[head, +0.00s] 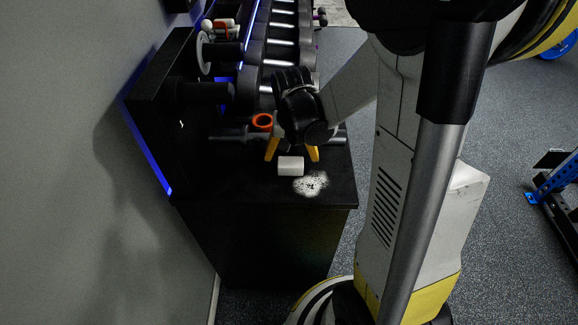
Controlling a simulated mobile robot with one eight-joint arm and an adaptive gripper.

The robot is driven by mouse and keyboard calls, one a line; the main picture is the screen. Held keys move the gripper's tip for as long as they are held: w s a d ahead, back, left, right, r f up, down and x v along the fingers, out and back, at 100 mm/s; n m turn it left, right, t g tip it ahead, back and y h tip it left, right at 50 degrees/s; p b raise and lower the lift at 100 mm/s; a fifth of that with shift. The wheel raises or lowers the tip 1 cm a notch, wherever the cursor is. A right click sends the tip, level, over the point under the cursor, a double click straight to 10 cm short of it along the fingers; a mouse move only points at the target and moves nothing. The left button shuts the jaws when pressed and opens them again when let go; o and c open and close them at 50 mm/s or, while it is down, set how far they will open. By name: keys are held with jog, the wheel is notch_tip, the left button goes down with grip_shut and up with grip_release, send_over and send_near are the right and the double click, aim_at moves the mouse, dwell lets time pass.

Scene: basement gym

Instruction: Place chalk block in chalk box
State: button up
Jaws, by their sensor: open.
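A white chalk block (290,167) lies on the black bench top (235,188), near its front edge. My gripper (292,157) is over the bench with its yellow fingers apart, pointing down. The fingertips show just behind the block and to either side of it. I cannot tell whether they touch the block or how high they are above the bench. I cannot make out a chalk box. My arm and gripper hide part of the bench behind the block.
A patch of white powder (311,183) lies right in front of the block. An orange ring (262,121) and a dark cylinder (229,134) are behind-left. A dumbbell rack (283,42) extends behind. A wall (70,150) borders the left. Front-left bench top is clear.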

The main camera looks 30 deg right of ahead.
aim_at(291, 162)
jog(key=f, duration=0.1)
jog(key=f+b, duration=0.1)
jog(key=f, duration=0.1)
jog(key=w+f+b, duration=0.1)
jog(key=f, duration=0.1)
jog(key=shift+d, duration=0.15)
jog(key=shift+s+r, duration=0.1)
jog(key=shift+r, duration=0.05)
jog(key=c, duration=1.4)
jog(key=shift+r, duration=0.1)
notch_tip(291, 162, up, 4)
jog(key=shift+r+p, duration=0.25)
jog(key=shift+p, duration=0.9)
jog(key=shift+s+d+r+p, duration=0.3)
jog(key=shift+s+d+r, duration=0.4)
jog(key=shift+s+d, duration=0.7)
jog(key=shift+s+d+r+p, duration=0.25)
jog(key=shift+s+d+r, duration=0.65)
jog(key=shift+s, duration=0.7)
jog(key=shift+s+d+r+p, duration=0.3)
jog(key=shift+s+d+r, duration=0.25)
jog(key=shift+s+d, duration=0.9)
